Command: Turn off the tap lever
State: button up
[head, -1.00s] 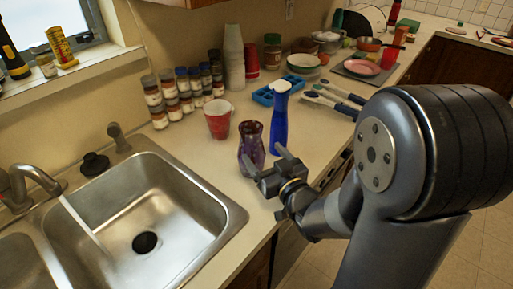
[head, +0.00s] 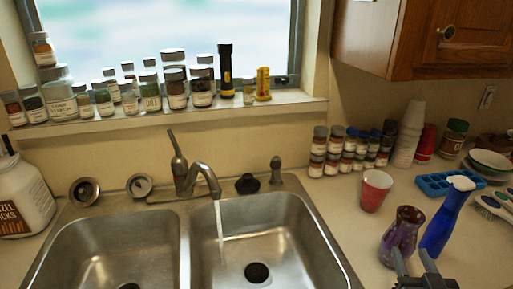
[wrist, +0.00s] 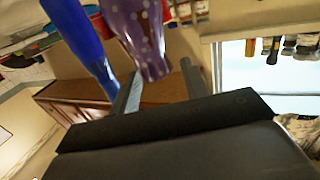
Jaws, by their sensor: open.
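The tap (head: 205,178) stands behind the double sink, its spout over the right basin. Its lever (head: 176,143) rises upright above the tap body, with a dark upper end. A stream of water (head: 220,232) runs from the spout into the right basin. My gripper (head: 414,256) shows at the bottom right of the head view, well to the right of the tap. In the wrist view my gripper (wrist: 160,82) is open, with nothing held. The tap is not visible in the wrist view.
A red cup (head: 375,190) and stacked spice jars (head: 345,150) stand farther back. Several jars line the windowsill (head: 120,118). Space above the basins is clear.

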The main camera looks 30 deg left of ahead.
aim_at(178, 152)
jog(key=u, duration=1.95)
